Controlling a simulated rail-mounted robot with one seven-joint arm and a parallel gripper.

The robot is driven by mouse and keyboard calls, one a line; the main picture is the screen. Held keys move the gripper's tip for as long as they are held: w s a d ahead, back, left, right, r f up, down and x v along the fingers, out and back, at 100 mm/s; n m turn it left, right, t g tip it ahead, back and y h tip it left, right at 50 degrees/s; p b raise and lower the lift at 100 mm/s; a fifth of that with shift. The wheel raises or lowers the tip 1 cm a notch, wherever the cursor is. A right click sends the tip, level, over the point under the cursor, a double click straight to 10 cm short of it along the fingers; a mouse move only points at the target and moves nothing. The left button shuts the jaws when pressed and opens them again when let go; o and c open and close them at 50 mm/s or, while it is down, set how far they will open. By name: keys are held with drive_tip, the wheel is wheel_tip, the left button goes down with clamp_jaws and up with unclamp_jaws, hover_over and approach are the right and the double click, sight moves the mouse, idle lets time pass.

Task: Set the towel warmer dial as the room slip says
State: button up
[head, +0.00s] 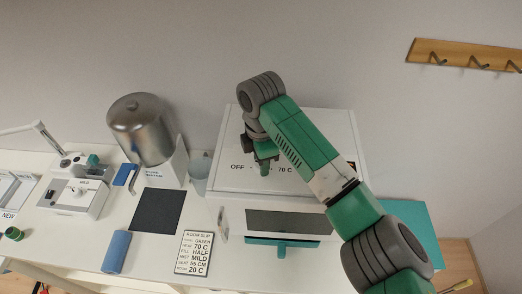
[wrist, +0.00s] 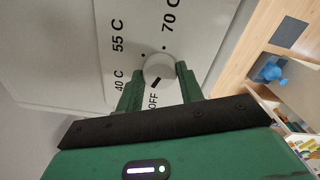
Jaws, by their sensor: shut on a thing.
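The towel warmer (head: 330,140) is a large white box at the back of the counter. Its white round dial (wrist: 158,66) shows in the wrist view, with OFF, 40 C, 55 C and 70 C printed around it. The dial's black mark points toward OFF. My gripper (wrist: 157,78) is shut on the dial, one green finger on each side. In the head view my gripper (head: 264,168) hides the dial and the labels between OFF and 70 C. The room slip (head: 195,252) lies in front; its second line appears to read heat 70 C.
A steel canister (head: 141,125) stands left of the warmer, near a dark mat (head: 157,211) and a blue roll (head: 116,251). A small control unit (head: 75,195) is at far left. Hooks (head: 470,60) are on the wall.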

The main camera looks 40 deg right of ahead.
drive_tip(key=m+p, duration=0.4)
drive_tip(key=shift+r+m+p, duration=0.3)
drive_tip(key=shift+m, duration=0.1)
drive_tip(key=m+p, duration=0.3)
drive_tip(key=shift+m, duration=0.3)
drive_tip(key=m+p, duration=0.2)
drive_tip(key=m, duration=0.1)
drive_tip(key=shift+m+p, duration=0.3)
drive_tip(key=shift+p, duration=0.05)
drive_tip(key=m+p, duration=0.2)
drive_tip(key=m, duration=0.2)
drive_tip(key=shift+f+m, duration=0.1)
drive_tip(key=shift+m, duration=0.2)
drive_tip(key=m+p, duration=0.1)
drive_tip(key=m, duration=0.2)
drive_tip(key=shift+m, duration=0.3)
drive_tip(key=m, duration=0.3)
drive_tip(key=shift+f+m, duration=0.1)
drive_tip(key=shift+m, duration=0.2)
drive_tip(key=m, duration=0.3)
drive_tip(key=shift+m, duration=2.4)
